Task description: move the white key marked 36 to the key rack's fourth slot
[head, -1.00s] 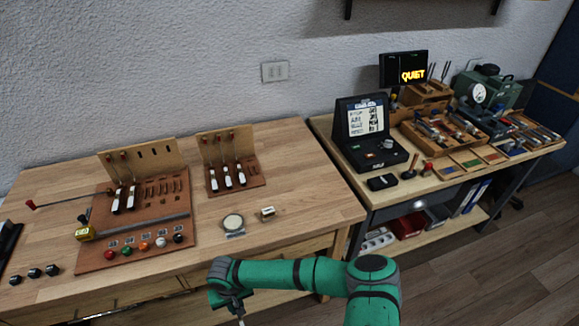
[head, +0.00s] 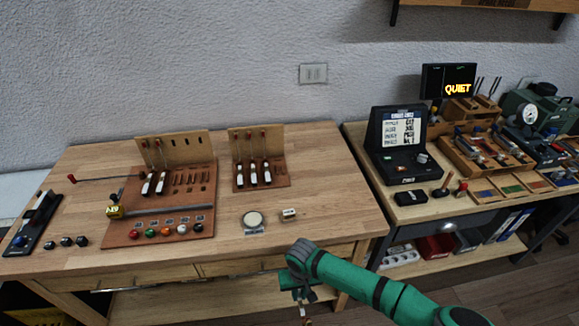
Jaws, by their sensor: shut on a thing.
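My gripper (head: 302,299) is at the bottom of the head view, in front of the left bench's front edge and below its top. It is shut on a small, pale, narrow thing, probably a white key, mostly hidden by the fingers; no number is readable. A small brown rack (head: 272,184) with a wooden back board holds three white keys (head: 253,174) side by side, with free room at its right. A larger brown board (head: 165,224) to its left carries two white keys (head: 154,184) and several empty slots at their right. I cannot read the slot numbers.
A round dish (head: 253,219) and a small pale block (head: 289,214) lie near the front of the left bench (head: 335,190). Coloured knobs line the larger board's front. The right bench holds an open black case (head: 400,145) and tool trays. A screen (head: 447,82) reads QUIET.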

